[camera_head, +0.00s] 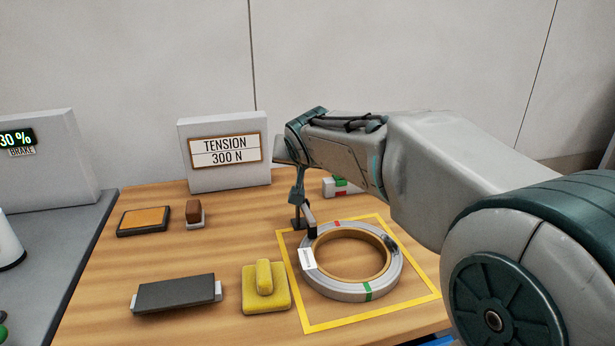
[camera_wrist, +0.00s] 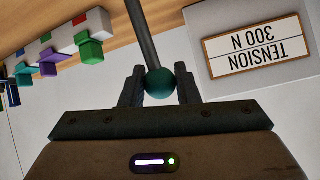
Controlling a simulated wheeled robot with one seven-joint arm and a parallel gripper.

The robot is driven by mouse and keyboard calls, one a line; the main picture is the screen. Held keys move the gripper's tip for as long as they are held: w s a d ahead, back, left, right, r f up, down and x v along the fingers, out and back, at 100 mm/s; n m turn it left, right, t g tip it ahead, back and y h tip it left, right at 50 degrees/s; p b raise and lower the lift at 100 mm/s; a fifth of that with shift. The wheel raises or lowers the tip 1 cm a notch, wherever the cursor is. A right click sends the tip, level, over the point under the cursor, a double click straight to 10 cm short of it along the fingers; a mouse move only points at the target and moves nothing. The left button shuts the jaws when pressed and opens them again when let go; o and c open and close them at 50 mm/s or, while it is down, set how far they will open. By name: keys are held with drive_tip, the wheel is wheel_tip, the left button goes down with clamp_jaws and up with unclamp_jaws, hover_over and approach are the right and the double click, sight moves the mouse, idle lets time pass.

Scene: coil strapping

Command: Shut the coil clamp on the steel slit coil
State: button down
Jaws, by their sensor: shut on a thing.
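The steel slit coil (camera_head: 393,272), a grey ring with a brown core, lies flat inside a yellow square outline on the wooden table. It has a white label, red and green marks and a small dark piece at its right. The coil clamp (camera_head: 297,224) stands at the coil's back left edge; its short arm reaches to the rim, but I cannot tell whether it presses on it. My gripper (camera_wrist: 159,74) is shut on the teal ball knob (camera_wrist: 160,84) of the clamp's lever (camera_wrist: 143,38). In the head view my wrist hides the knob.
A tension sign (camera_head: 226,178) stands behind. A yellow block (camera_head: 265,291), a dark bar (camera_head: 177,294), a brown-topped block (camera_head: 194,214) and an orange-topped pad (camera_head: 144,219) lie to the left. Small coloured parts (camera_head: 340,187) sit behind the coil.

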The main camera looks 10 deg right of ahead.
drive_tip(key=shift+s+t+b, duration=0.25)
drive_tip(key=shift+t+b, duration=0.05)
drive_tip(key=shift+b, duration=0.55)
drive_tip(key=shift+r, duration=0.1)
drive_tip(key=c, duration=1.1)
unclamp_jaws()
